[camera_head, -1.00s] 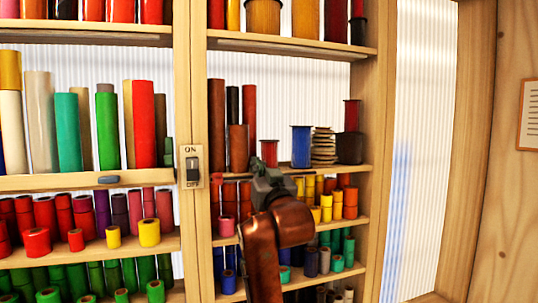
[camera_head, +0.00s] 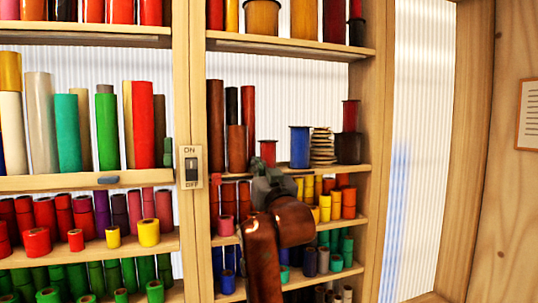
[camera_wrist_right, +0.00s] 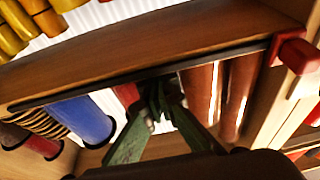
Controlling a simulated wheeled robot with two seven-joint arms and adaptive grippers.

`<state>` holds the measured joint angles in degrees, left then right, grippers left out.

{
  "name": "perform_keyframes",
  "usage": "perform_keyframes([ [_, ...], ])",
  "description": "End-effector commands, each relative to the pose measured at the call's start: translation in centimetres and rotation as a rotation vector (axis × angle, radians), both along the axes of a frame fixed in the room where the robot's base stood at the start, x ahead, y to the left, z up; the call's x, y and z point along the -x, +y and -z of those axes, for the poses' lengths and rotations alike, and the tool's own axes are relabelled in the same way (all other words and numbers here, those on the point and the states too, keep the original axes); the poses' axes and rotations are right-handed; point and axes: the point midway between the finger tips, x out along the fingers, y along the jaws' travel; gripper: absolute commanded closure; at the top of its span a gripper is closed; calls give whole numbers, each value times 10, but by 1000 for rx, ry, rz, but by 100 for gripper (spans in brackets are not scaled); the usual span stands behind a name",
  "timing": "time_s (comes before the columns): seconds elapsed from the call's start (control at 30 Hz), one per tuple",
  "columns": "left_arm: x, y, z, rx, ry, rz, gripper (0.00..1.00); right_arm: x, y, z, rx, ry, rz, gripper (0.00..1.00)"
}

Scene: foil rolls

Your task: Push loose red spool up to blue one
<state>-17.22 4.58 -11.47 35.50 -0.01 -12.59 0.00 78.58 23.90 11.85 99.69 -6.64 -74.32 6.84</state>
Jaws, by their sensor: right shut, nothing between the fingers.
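The red spool (camera_head: 268,153) stands upright on the middle right shelf. The blue spool (camera_head: 299,147) stands to its right, with a gap between them. My right gripper (camera_head: 266,172) is in front of the shelf edge, just below the red spool, and hides its foot. In the wrist view, which looks upside down, the shut, empty fingertips of the right gripper (camera_wrist_right: 162,97) lie beside the red spool (camera_wrist_right: 128,95), on the side away from the blue spool (camera_wrist_right: 82,120). I cannot tell whether they touch it. My left gripper is not in view.
Tall brown tubes (camera_head: 237,148) stand left of the red spool. A striped spool (camera_head: 322,146) and a dark spool (camera_head: 350,148) stand right of the blue one. The shelf above (camera_head: 290,43) and the wooden post (camera_head: 199,110) bound the space.

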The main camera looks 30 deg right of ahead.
Motion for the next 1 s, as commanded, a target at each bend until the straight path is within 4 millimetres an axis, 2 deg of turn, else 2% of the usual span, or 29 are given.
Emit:
perform_keyframes([
  [1.0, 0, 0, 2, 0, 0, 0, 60, 7, -28, 0, -1, 0, 2, 100],
])
